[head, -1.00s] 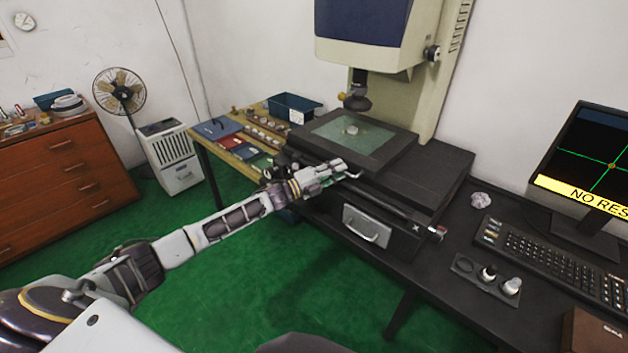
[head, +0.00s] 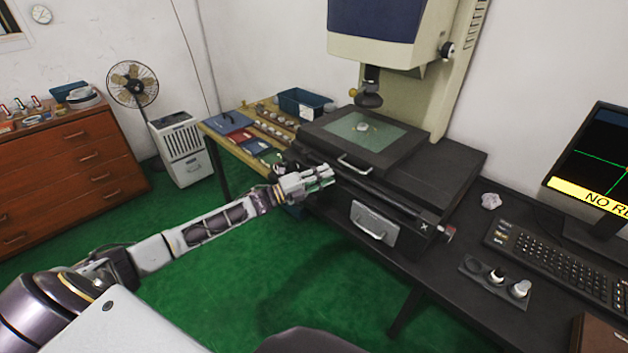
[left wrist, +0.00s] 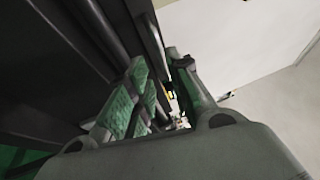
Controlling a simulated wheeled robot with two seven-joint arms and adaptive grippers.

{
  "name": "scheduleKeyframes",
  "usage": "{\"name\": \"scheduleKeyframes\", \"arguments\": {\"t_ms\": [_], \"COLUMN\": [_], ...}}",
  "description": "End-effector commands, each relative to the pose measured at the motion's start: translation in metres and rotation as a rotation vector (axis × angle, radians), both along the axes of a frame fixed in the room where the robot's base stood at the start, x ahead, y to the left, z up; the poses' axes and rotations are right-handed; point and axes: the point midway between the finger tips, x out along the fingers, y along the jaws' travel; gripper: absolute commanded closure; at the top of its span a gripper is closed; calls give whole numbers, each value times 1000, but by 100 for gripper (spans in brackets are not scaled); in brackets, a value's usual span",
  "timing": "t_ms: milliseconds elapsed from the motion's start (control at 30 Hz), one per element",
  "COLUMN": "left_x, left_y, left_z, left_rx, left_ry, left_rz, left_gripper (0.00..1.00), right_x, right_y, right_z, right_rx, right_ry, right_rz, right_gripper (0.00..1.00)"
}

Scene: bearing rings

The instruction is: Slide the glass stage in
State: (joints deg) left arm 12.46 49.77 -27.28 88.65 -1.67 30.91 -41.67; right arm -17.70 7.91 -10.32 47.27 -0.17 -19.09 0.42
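The glass stage (head: 392,154) is a dark frame around a pale green glass plate. It sits on the black base of the measuring machine, under the probe head (head: 369,98). A small ring (head: 362,127) lies on the glass. A curved metal handle (head: 354,165) sticks out of the stage's front edge. My left gripper (head: 327,176) is just left of the handle and apart from it. In the left wrist view, its green-padded fingers (left wrist: 158,92) stand apart with nothing between them, beside a dark surface. My right gripper is out of view.
A keyboard (head: 560,262), knob panel (head: 495,278) and crumpled paper (head: 491,201) lie to the right. A side table with a blue bin (head: 300,103) stands behind left. Green floor in front is open.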

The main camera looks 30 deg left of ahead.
Motion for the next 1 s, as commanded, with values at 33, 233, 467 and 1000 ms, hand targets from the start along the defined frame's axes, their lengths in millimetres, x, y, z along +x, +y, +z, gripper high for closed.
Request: {"name": "scheduleKeyframes", "arguments": {"t_ms": [33,233,467,1000], "left_x": [-4,-15,-23,-25], "left_y": [3,13,20,22], "left_z": [-1,-4,-5,-5], "left_rx": [1,0,-1,0], "left_ry": [1,1,1,0], "left_rz": [0,1,1,0], "left_gripper": [80,80,80,80], "right_x": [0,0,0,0], "right_y": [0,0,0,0], "right_z": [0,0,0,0], "right_rx": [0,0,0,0], "right_ry": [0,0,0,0], "right_rz": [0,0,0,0], "right_gripper": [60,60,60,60]}}
